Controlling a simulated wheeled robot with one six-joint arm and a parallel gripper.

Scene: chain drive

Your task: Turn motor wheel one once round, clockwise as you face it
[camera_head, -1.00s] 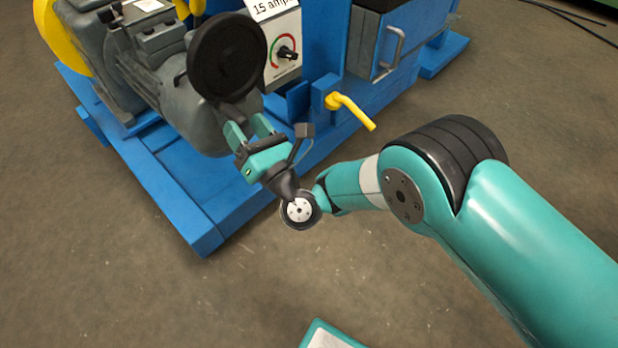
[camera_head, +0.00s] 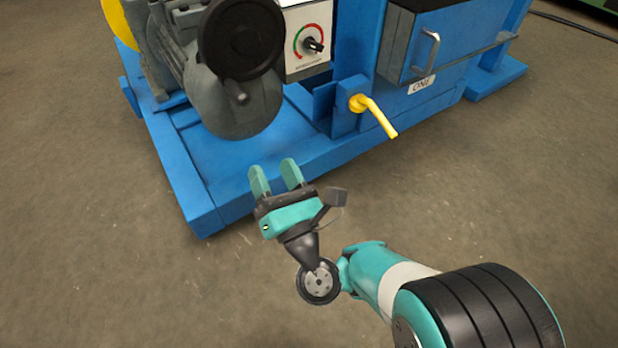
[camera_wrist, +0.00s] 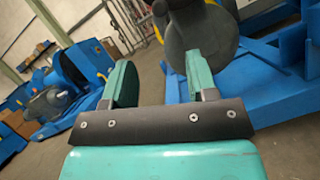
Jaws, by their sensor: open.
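The motor wheel (camera_head: 241,40) is a black round disc on the front of the grey motor (camera_head: 238,108), at the upper middle of the head view. In the wrist view the wheel (camera_wrist: 203,28) is above and beyond the fingers, cut off by the top edge. My gripper (camera_head: 274,174) is open and empty, below and in front of the motor, apart from the wheel. Both teal fingers also show in the wrist view (camera_wrist: 160,80), with nothing between them.
A blue base frame (camera_head: 222,170) carries the motor. A yellow lever (camera_head: 378,115) sticks out to the right of my gripper. A dial panel (camera_head: 308,42) and a blue cabinet (camera_head: 455,42) with a handle stand behind. The floor in front is clear.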

